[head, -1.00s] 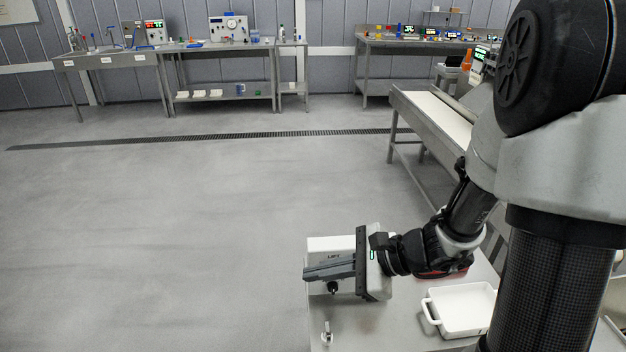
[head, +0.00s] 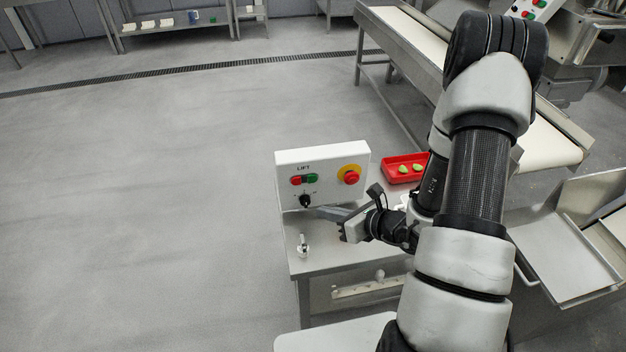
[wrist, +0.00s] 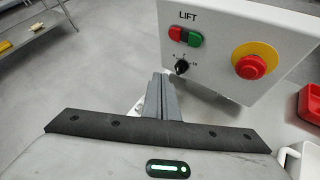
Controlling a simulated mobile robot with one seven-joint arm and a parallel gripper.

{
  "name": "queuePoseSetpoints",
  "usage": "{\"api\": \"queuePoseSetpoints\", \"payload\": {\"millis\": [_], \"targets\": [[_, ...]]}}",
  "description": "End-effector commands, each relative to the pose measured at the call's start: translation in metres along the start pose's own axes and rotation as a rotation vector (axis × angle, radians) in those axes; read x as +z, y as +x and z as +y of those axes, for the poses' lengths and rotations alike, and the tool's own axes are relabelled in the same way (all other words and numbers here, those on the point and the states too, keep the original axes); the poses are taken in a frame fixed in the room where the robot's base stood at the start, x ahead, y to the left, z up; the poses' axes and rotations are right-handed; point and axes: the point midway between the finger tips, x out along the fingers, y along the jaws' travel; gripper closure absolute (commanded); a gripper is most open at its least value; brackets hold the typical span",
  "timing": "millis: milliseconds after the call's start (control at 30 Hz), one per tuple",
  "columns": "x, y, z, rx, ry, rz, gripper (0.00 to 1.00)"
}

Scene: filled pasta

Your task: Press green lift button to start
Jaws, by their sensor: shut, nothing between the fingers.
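The white LIFT control box (head: 330,192) stands on the metal table. Its green button (head: 311,178) sits right of a red button (head: 296,180). In the wrist view the green button (wrist: 194,39) shows clear and uncovered. A black selector knob (head: 306,201) is below the buttons, and a red emergency stop on a yellow ring (head: 350,175) is to the right. My gripper (head: 320,212) is shut and empty, low in front of the box, its fingertips below the green button and near the knob. In the wrist view the fingertips (wrist: 160,78) appear left of and below the knob. I see no contact with the button.
A red tray (head: 388,177) with green filled pasta sits right of the box. A small metal-and-white item (head: 303,246) stands near the table's left edge (head: 330,258). A conveyor (head: 400,30) runs behind. The floor on the left is clear.

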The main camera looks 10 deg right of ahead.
Motion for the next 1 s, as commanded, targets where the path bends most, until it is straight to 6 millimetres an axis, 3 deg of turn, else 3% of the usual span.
{"api": "queuePoseSetpoints", "payload": {"millis": [600,1000], "targets": [[0.037,0.053,-0.037,0.002,-0.002,-0.001,1.0],[0.043,0.06,-0.043,0.001,0.0,0.0,1.0]]}}
